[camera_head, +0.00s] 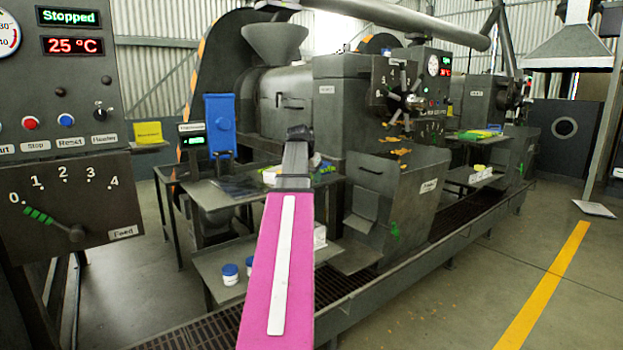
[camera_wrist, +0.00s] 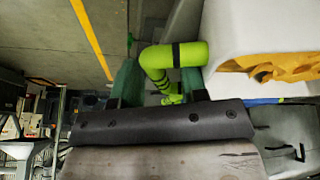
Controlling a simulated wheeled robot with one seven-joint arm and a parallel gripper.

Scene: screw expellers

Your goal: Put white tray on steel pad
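A white tray fills the upper right of the wrist view (camera_wrist: 255,25), with orange-yellow flakes in it. A lime-green bent handle with black bands (camera_wrist: 178,55) joins its side. My gripper (camera_wrist: 157,85) has its two dark green fingers apart, with the lower part of the handle seen between them; I cannot tell whether they touch it. In the head view, white and lime-green bits of what looks like the tray (camera_head: 270,175) show on the bench beside my magenta arm, which hides the rest.
The screw press (camera_head: 350,100) stands behind the bench (camera_head: 225,190). Blue-lidded jars (camera_head: 230,274) stand on the lower shelf. A control panel (camera_head: 70,120) reading "Stopped" is at left. The floor around the yellow line (camera_head: 545,285) is open.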

